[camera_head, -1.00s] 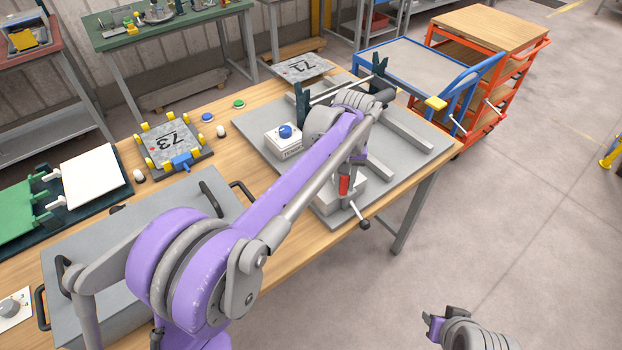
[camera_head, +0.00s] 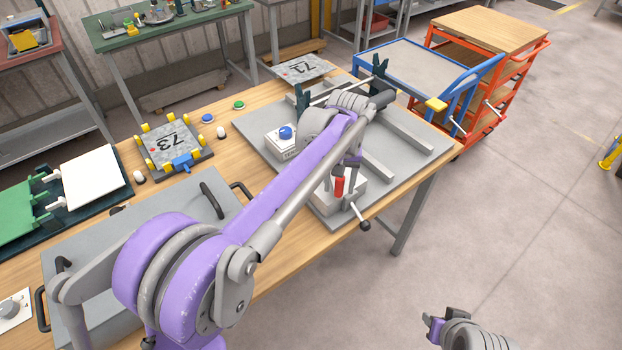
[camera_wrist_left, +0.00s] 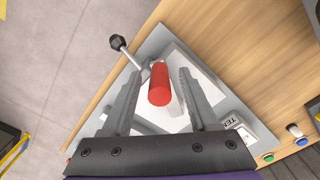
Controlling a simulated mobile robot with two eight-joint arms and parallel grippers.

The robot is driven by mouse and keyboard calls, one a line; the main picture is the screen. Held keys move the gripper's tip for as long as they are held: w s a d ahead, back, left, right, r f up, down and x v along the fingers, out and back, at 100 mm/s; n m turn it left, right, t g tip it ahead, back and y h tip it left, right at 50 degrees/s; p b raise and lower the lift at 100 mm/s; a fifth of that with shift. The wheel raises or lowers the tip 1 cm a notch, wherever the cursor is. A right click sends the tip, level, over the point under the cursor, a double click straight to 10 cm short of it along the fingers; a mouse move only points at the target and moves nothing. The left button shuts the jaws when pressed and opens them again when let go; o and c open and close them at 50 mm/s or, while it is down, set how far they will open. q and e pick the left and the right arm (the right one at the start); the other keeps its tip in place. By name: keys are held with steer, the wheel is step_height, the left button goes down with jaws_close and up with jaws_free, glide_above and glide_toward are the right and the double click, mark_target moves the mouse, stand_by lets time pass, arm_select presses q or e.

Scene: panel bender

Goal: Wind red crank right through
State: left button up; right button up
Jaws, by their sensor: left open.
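The red crank handle (camera_head: 339,187) stands up at the front part of the grey bender plate (camera_head: 262,128), beside a light block. In the left wrist view the red handle (camera_wrist_left: 159,86) lies between the two fingers of my left gripper (camera_wrist_left: 160,78), with a gap showing on each side. A lever with a black ball knob (camera_head: 365,225) sticks out near the handle. My right gripper (camera_head: 434,325) is at the bottom right, away from the bench.
A white box with a blue button (camera_head: 285,132) stands on the plate. A panel marked 73 (camera_head: 172,144) sits in a yellow-clamped fixture to the left. A blue cart (camera_head: 420,65) and an orange cart (camera_head: 490,28) stand behind.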

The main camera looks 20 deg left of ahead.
arm_select(q)
steer(key=shift+w+r+p, duration=0.1)
steer(key=shift+r+p, duration=1.5)
steer(key=shift+r, duration=2.25)
arm_select(e)
steer(key=r, duration=0.1)
steer(key=w+r, duration=0.1)
steer(key=r, duration=0.1)
steer(key=w+r, duration=0.1)
steer(key=r, duration=0.1)
steer(key=shift+w, duration=0.25)
steer(key=shift+s, duration=0.1)
arm_select(q)
steer(key=s+a+f+t, duration=0.2)
steer(key=s+a, duration=0.1)
steer(key=s, duration=0.4)
steer(key=s+a+f+m+t, duration=0.1)
steer(key=s+a+f+t, duration=0.1)
steer(key=s, duration=0.6)
steer(key=s+a+f+m+t, duration=0.1)
steer(key=s+a+f+t, duration=0.1)
steer(key=s, duration=0.5)
steer(key=shift+s+a+f, duration=0.4)
steer(key=shift+a+f, duration=0.5)
